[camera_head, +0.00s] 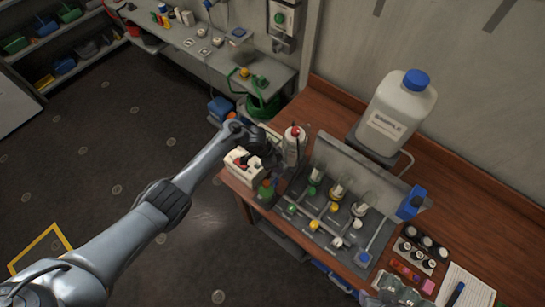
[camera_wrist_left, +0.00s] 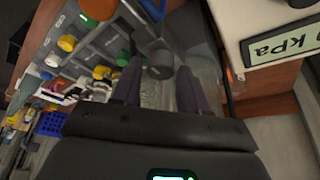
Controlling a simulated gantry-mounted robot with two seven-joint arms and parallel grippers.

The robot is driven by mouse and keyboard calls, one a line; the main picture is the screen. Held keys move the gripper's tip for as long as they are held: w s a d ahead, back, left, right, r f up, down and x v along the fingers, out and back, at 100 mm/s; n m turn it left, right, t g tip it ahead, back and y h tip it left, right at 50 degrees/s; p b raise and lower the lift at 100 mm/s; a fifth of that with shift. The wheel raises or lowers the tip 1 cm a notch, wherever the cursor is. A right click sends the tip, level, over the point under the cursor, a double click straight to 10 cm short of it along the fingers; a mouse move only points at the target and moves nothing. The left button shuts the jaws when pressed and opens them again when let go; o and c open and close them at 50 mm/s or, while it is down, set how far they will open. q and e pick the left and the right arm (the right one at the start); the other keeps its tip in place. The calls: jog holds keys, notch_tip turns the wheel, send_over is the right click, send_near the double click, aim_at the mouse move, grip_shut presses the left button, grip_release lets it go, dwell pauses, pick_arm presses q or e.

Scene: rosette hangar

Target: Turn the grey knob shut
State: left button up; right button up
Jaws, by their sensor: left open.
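In the left wrist view a dark grey knob (camera_wrist_left: 160,64) shows between the fingertips of my left gripper (camera_wrist_left: 158,72). The fingers are apart, one on each side of the knob; I cannot tell whether either touches it. A clear, shiny part lies behind the knob. In the head view my left gripper (camera_head: 264,148) is at the bench's left end, between a white instrument box (camera_head: 243,166) and a white bottle with a red cap (camera_head: 293,147). I cannot make out the grey knob there; the gripper may hide it. My right gripper is not in view.
A grey valve panel (camera_head: 347,165) with several coloured knobs stands right of the gripper. A large blue-capped jug (camera_head: 398,112) stands behind. The instrument's kPa display (camera_wrist_left: 278,46) is close on the right in the wrist view.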

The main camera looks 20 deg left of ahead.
pick_arm(q)
jog(key=p+v, duration=0.1)
jog(key=v, duration=0.9)
jog(key=s+d+f+n+t+y, duration=0.2)
jog(key=s+d+f+n+t, duration=0.15)
jog(key=s, duration=0.45)
jog(key=s+a+r+n+g, duration=0.1)
jog(key=s+r, duration=0.4)
jog(key=s, duration=0.6)
jog(key=s+a+r+n+g+y, duration=0.1)
jog(key=s+a+r+n, duration=0.2)
jog(key=s, duration=0.8)
jog(key=r+n, duration=0.2)
jog(key=shift+n+y, duration=0.3)
jog(key=shift+n, duration=0.05)
jog(key=shift+w+a+f, duration=0.1)
